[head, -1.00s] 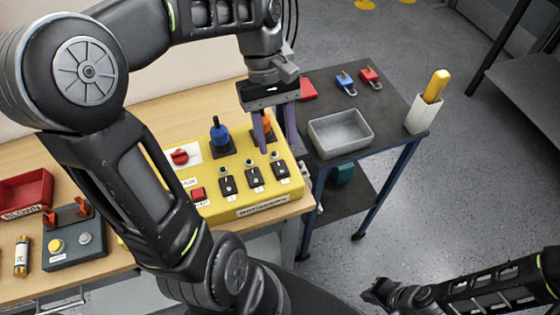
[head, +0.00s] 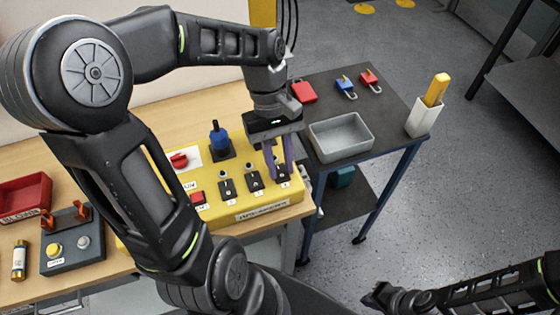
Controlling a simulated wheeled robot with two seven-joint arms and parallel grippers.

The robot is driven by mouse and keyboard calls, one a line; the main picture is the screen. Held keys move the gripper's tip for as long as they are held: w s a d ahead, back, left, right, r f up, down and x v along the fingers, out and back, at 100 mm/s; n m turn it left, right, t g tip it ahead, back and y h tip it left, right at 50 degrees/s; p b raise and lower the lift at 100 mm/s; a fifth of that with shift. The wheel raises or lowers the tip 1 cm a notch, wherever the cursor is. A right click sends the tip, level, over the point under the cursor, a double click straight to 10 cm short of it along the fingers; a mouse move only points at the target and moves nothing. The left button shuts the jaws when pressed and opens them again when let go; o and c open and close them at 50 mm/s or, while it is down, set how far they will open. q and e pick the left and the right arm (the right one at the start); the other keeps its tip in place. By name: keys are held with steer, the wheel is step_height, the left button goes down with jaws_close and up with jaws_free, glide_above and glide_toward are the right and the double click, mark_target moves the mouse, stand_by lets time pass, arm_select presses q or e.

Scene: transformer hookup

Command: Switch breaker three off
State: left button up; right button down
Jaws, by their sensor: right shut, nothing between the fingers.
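The yellow breaker panel (head: 225,212) sits on the wooden bench. Three black breakers stand in a row near its front edge: the left one (head: 228,190), the middle one (head: 254,181) and the right one (head: 283,174), which I take as breaker three. My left gripper (head: 279,170) points down with its purple fingertips at the right breaker, partly hiding it. A gap shows between the fingers; I cannot tell whether they touch the lever. My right gripper (head: 372,297) is shut and empty, low in the view, away from the panel.
A blue plug-like knob (head: 219,138) and a red switch (head: 180,160) stand on the panel behind the breakers. A red button (head: 198,198) is to their left. A dark side table with a grey tray (head: 340,136) stands to the right. A grey box (head: 72,250) is at left.

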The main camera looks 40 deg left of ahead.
arm_select(q)
jaws_close()
steer(key=shift+s+d+f+t+y+b, duration=0.15)
steer(key=shift+d+t+y+b, duration=0.15)
steer(key=shift+t+y+b, duration=0.6)
steer(key=shift+y, duration=0.4)
steer(key=o, duration=0.5)
jaws_free()
